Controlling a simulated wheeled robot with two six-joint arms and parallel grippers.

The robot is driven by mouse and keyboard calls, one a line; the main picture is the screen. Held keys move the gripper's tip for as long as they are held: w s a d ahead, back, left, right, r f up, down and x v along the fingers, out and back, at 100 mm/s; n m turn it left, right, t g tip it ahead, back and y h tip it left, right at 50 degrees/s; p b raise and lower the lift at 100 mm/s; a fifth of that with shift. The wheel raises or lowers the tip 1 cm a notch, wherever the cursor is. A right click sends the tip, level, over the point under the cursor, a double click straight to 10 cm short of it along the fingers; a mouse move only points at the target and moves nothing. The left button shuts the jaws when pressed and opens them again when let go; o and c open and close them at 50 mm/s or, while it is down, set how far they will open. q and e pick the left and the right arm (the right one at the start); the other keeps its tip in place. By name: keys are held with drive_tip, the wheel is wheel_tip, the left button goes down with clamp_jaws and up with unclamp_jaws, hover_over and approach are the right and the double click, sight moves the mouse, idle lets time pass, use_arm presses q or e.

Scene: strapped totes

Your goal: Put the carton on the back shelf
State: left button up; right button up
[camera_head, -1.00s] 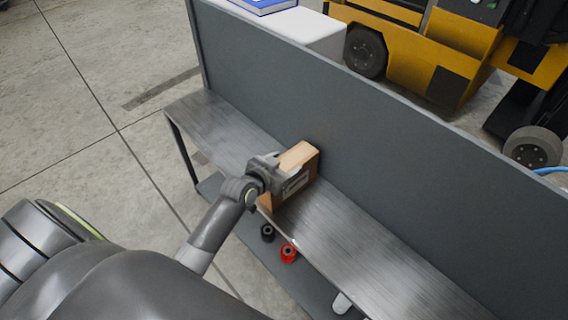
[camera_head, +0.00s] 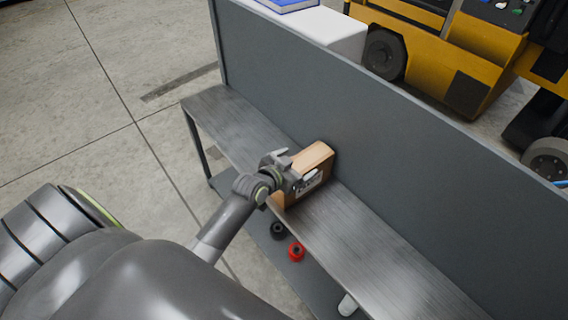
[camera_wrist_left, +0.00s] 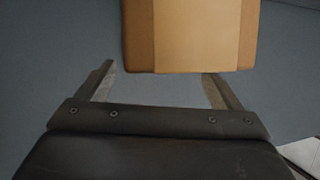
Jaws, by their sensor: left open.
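The carton (camera_head: 315,157) is a brown box with a lighter tape strip and a white label. It stands on the grey metal shelf (camera_head: 350,235), close to the upright back panel. My left gripper (camera_head: 298,178) is open, at the near side of the carton. In the left wrist view the carton (camera_wrist_left: 195,35) lies beyond the open fingertips (camera_wrist_left: 160,72), with no finger seen closed on it. Whether a finger still touches it, I cannot tell. My right gripper is not in view.
A tall grey panel (camera_head: 420,150) runs behind the shelf. A black item (camera_head: 278,231) and a red item (camera_head: 296,250) lie on a lower level. The shelf is clear on both sides of the carton. A yellow forklift (camera_head: 440,60) stands behind the panel.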

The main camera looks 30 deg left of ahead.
use_arm(q)
drive_tip(key=v, duration=1.1)
drive_tip(key=shift+s, duration=0.1)
drive_tip(key=s+a+f+n+g+y, duration=0.1)
drive_tip(key=s+a+f+g, duration=0.15)
drive_tip(key=f, duration=0.65)
drive_tip(key=s+a+f+n+g+y, duration=0.1)
drive_tip(key=s+f, duration=0.3)
drive_tip(key=f, duration=0.5)
drive_tip(key=s+a+f+n+g+y, duration=0.1)
drive_tip(key=s+a+f+g, duration=0.15)
drive_tip(key=f, duration=0.75)
drive_tip(key=s+d+f+g, duration=0.1)
drive_tip(key=s+f+g, duration=0.1)
drive_tip(key=s+f, duration=0.3)
drive_tip(key=s+d+f+g, duration=0.1)
drive_tip(key=s+f, duration=0.5)
drive_tip(key=s, duration=0.8)
drive_tip(key=s+d+f+g, duration=0.2)
drive_tip(key=s+f, duration=0.4)
drive_tip(key=s, duration=0.3)
drive_tip(key=shift+s+g, duration=0.15)
drive_tip(key=shift+g, duration=0.45)
drive_tip(key=shift+f, duration=0.15)
